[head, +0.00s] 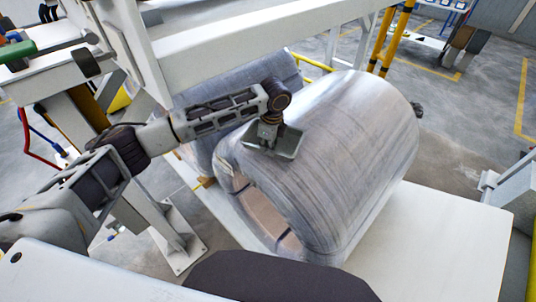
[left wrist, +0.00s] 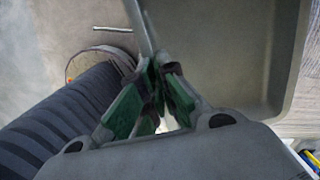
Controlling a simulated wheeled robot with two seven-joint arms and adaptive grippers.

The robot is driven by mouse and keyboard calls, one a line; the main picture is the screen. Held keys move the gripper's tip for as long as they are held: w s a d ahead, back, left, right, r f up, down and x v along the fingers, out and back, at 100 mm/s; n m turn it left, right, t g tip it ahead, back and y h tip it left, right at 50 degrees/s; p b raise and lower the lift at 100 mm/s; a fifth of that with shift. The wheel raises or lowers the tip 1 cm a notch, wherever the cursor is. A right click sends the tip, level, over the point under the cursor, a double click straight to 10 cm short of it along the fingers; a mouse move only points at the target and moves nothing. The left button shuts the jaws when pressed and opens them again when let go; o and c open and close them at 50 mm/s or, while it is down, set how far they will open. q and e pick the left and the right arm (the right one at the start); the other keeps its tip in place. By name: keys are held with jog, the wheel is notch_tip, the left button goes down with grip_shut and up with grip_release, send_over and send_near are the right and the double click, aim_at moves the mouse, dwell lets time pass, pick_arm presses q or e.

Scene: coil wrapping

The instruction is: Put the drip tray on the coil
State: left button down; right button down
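The coil (head: 345,150) is a large grey, streaked, wrapped cylinder lying on its side on a white platform. Its open core end faces the front left. The drip tray (head: 288,146) is a small grey-green shallow tray over the upper left end of the coil. I cannot tell whether it touches the coil. My left gripper (head: 266,138) reaches it from above. In the left wrist view, its green-padded fingers (left wrist: 152,95) are shut on the wall of the tray (left wrist: 215,55). My right gripper does not show clearly in either view.
A second wrapped coil (head: 200,95) stands behind my left arm. A white beam frame (head: 240,45) crosses above and behind the coils. The white platform (head: 430,240) is bare at the right front. Yellow posts (head: 390,40) stand at the back.

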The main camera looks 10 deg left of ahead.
pick_arm(q)
jog(key=shift+f, duration=0.2)
jog(key=shift+f, duration=1.8)
jog(key=c, duration=1.6)
grip_release()
jog(key=shift+f, duration=0.1)
jog(key=shift+c, duration=0.2)
notch_tip(320, 180, up, 12)
jog(key=d+b, duration=0.1)
jog(key=shift+s, duration=0.2)
